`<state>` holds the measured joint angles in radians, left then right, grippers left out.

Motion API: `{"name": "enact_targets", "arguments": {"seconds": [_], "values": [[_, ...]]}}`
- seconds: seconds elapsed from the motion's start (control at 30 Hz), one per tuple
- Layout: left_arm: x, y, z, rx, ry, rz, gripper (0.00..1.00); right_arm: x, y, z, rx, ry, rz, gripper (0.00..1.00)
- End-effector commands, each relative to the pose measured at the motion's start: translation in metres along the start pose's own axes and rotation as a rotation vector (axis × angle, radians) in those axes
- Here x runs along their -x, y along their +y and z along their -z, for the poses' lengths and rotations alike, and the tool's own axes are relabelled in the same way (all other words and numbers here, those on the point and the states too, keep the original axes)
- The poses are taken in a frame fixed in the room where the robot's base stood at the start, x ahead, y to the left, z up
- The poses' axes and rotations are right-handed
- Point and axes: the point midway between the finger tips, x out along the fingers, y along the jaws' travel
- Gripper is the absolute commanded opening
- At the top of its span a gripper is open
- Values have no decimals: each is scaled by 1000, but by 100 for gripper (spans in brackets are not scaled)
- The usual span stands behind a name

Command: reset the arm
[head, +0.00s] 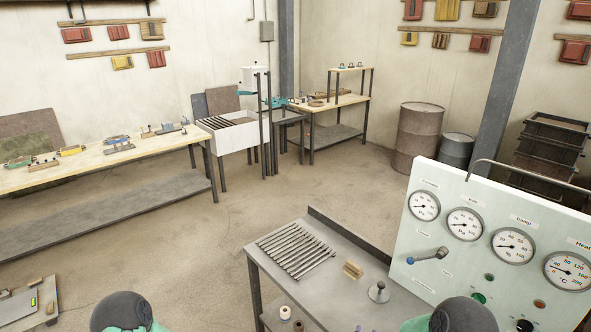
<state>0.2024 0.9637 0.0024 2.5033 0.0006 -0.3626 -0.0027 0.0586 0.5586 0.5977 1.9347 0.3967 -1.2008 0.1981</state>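Neither of my grippers is in view. Rounded dark grey and green parts of my arms show at the bottom edge, one left of centre and one right of centre. What my grippers hold, if anything, is hidden. No ladle can be made out. A grey metal bench (329,243) stands in front of me at the lower right, with a slatted grate (295,250), a small brass-coloured block (352,270) and a grey cone-shaped piece (379,292) on it.
A pale gauge panel (455,262) with a lever (428,256) rises at the bench's right side. A white spool-like piece (285,313) sits near the bench's front. A long wooden workbench (90,162) stands at the left. The floor (190,255) between is clear. Drums (419,135) stand at the back.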

Motion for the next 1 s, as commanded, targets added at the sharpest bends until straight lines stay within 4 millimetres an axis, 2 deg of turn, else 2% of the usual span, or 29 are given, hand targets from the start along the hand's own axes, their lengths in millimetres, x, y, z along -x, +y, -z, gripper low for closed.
{"name": "enact_targets", "arguments": {"seconds": [0.03,0.13,0.2,0.3,0.43,0.5,0.6,0.7,0.8,1.0], "values": [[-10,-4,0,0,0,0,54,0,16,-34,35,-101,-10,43],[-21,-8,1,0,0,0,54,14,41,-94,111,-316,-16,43],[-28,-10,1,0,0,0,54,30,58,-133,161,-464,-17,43],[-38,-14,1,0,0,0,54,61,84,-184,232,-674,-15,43],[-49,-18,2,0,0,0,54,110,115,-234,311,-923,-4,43],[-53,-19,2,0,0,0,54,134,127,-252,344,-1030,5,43],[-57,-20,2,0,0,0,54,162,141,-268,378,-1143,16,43],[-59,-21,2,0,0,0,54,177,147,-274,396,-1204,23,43],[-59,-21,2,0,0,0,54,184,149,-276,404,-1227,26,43],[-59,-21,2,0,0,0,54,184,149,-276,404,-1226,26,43]]}}
